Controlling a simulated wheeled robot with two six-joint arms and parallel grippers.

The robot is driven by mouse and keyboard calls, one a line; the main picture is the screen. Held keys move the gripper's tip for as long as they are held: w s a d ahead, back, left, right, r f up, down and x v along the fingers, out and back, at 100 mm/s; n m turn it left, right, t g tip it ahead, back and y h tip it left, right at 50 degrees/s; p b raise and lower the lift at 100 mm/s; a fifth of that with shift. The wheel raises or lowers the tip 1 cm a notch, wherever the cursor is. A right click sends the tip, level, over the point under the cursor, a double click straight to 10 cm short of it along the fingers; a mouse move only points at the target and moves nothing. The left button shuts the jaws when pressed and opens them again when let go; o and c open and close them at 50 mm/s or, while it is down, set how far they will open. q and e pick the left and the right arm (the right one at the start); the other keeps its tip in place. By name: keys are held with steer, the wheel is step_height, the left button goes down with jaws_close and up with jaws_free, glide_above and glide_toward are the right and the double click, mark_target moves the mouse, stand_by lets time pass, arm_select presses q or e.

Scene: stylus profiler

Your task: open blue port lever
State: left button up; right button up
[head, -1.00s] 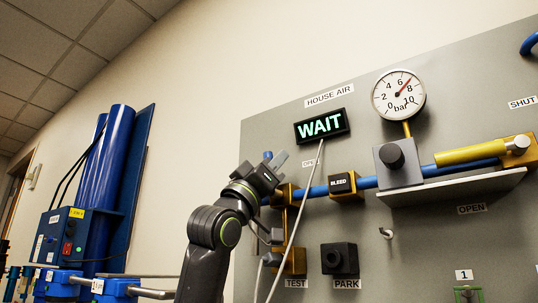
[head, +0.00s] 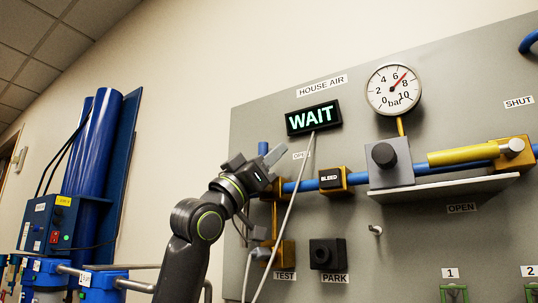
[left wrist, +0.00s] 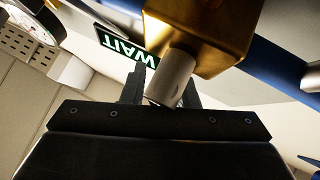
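My left gripper (head: 262,164) is at the left end of the panel's pipe run, in front of a brass valve block (head: 279,188). In the left wrist view, the brass block (left wrist: 212,35) carries a silver round stub (left wrist: 172,76) that reaches down between the two dark fingers (left wrist: 162,92). The fingers stand apart on either side of it; contact cannot be made out. A short blue upright piece (head: 263,148) shows just above the gripper; I cannot tell whether it is the lever or pipe. An OPEN label (head: 300,155) is partly hidden by a cable. My right gripper is not in view.
A lit WAIT sign (head: 313,117) and a pressure gauge (head: 393,89) are above. A BLEED block (head: 335,179) is on the blue pipe to the right, with a yellow lever (head: 462,156) farther right. A loose pale cable (head: 291,220) hangs beside my arm.

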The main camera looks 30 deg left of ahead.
arm_select(q)
steer(key=shift+o, duration=1)
steer(key=shift+r, duration=0.1)
